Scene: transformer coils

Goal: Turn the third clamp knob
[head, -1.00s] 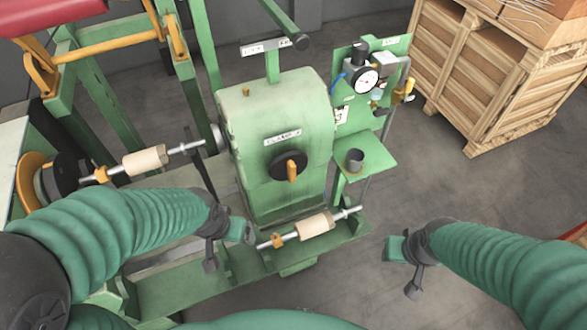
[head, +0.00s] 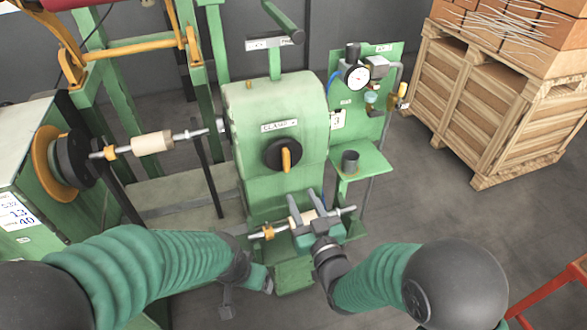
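A round black knob (head: 284,155) with a yellow-orange handle sits on the front of the green machine housing (head: 262,110). A label above it reads "CLAMP" with a mark too small to read surely. The handle points roughly downward. My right gripper (head: 303,200) is below the knob, with its two fingers apart around the lower shaft's cream roller (head: 305,217); I cannot tell whether they touch it. Nothing of mine touches the knob. My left gripper (head: 250,291) is low and left of the right one, dark and seen edge-on, and its opening is unclear.
A second cream roller (head: 152,143) sits on the upper-left shaft. A green panel with a gauge (head: 356,76) and a shelf with a dark cup (head: 350,160) stand right of the housing. A wooden crate (head: 480,90) is at the right. The floor between them is clear.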

